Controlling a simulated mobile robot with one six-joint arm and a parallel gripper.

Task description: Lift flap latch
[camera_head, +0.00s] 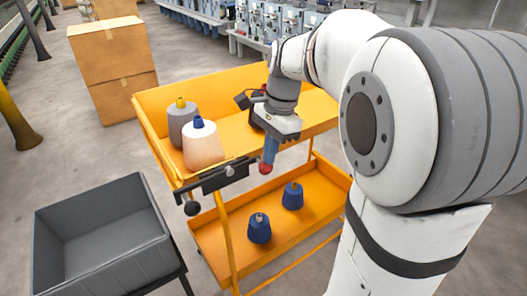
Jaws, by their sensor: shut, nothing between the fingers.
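A dark latch bar (222,177) is fixed across the front edge of the yellow cart's upper tray, near its left corner post. A round black knob (192,208) hangs at its left end. My gripper (267,165) points down at the front of the cart, just right of the bar's right end. Its fingers are shut, with a blue part and a red tip at the lower end. It holds nothing. I cannot tell from this view whether the red tip touches the bar.
The yellow cart (150,108) carries a grey and a pale yarn cone (202,150) on top and two blue cones (259,229) on its lower shelf. An empty grey bin (105,225) stands at the left front. Cardboard boxes (113,65) stand behind.

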